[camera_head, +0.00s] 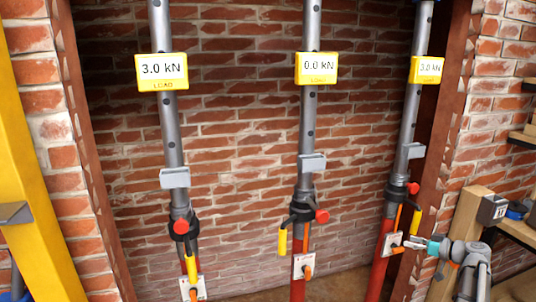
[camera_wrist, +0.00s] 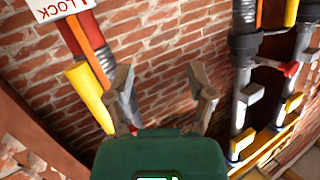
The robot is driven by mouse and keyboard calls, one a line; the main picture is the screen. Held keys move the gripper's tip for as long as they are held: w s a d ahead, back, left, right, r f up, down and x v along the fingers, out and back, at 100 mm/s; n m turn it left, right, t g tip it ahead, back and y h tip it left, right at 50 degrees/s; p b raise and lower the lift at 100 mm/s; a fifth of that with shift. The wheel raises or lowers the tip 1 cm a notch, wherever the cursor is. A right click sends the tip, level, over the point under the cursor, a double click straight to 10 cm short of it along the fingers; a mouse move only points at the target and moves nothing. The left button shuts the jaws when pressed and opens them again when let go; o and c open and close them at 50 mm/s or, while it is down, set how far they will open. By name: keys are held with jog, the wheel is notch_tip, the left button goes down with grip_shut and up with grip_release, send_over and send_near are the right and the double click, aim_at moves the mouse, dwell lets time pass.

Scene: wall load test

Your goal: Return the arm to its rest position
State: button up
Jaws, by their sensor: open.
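My arm comes in at the lower right of the head view. My gripper (camera_head: 416,243) is beside the lower part of the right prop (camera_head: 398,150), near its white lock plate (camera_head: 391,245). The right prop's yellow handle (camera_wrist: 88,92) and red tube (camera_wrist: 92,38) are just left of the fingers there. The lock plate (camera_wrist: 55,8) shows upside down at the top left. Whether a finger touches the prop I cannot tell.
The left prop (camera_head: 171,130) and right prop displays read 3.0 kN; the middle prop (camera_head: 306,130) reads 0.0 kN. A yellow post (camera_head: 40,150) stands far left. A wooden post (camera_head: 460,235) and shelves (camera_head: 520,235) crowd my arm at right.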

jog(key=s+a+f+m+g+h, duration=0.1)
jog(key=s+a+f+g, duration=0.2)
jog(key=a, duration=0.7)
jog(key=s+a+f+m+g+h, duration=0.15)
jog(key=a+f+g, duration=0.3)
jog(key=a, duration=0.55)
jog(key=s+a+f+m+g+h, duration=0.1)
jog(key=a+f+g+h, duration=0.3)
jog(key=a, duration=0.6)
jog(key=s+a+f+m+h, duration=0.2)
jog(key=s+a+f+h, duration=0.1)
jog(key=s+a, duration=0.45)
notch_tip(320, 180, up, 14)
jog(key=p, duration=1.3)
jog(key=shift+s+p, duration=0.25)
jog(key=shift+p, duration=0.15)
jog(key=shift+g, duration=0.25)
